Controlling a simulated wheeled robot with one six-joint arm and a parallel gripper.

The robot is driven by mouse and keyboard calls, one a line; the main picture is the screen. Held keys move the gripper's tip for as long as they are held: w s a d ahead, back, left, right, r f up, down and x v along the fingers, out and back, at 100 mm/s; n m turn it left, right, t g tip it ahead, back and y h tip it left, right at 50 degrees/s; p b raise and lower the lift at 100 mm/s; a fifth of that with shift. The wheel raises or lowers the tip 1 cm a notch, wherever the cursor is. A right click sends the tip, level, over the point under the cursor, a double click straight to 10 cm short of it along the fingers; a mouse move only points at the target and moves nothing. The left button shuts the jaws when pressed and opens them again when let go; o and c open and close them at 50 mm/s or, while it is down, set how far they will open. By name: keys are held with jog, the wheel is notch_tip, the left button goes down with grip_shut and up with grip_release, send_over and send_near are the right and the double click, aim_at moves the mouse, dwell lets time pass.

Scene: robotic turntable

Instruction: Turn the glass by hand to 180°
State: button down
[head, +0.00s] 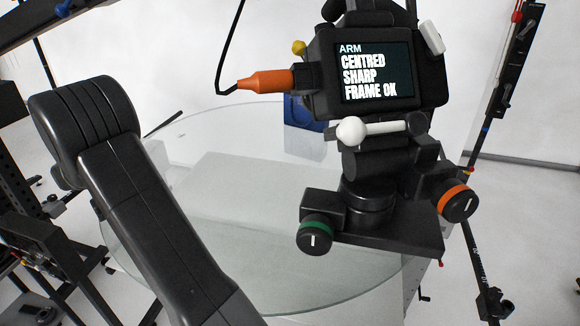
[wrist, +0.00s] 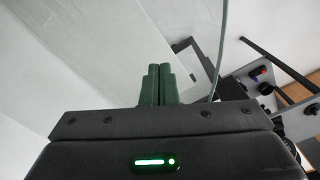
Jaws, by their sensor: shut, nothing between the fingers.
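The glass (head: 265,265) is a large, clear round disc in the head view, lying flat behind my arm and the camera rig. My dark arm link crosses its left side, and the rig covers part of its right. A blue object (head: 305,112) shows at its far side, partly hidden by the rig. My gripper (wrist: 158,70) shows in the wrist view with its two dark green fingers together and nothing between them. A thin greenish curved line right of the fingers may be the glass rim; I cannot tell whether the fingers touch glass. The head view does not show my fingertips.
A camera rig (head: 375,75) stands close in front, with orange and green-ringed knobs; its screen reads "ARM CENTRED SHARP FRAME OK". Black stands (head: 487,240) rise at the right and more equipment is at the left. Dark frames (wrist: 262,85) are at right in the wrist view.

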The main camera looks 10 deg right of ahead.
jog(key=shift+w, duration=0.1)
jog(key=shift+w+a+f+p, duration=0.1)
jog(key=shift+w+a+p, duration=0.35)
jog(key=shift+w, duration=0.25)
jog(key=shift+w+a+f+p, duration=0.1)
jog(key=shift+w+a+p, duration=0.25)
jog(key=shift+w+a, duration=0.25)
jog(key=shift+w+r, duration=0.1)
jog(key=shift+w, duration=0.05)
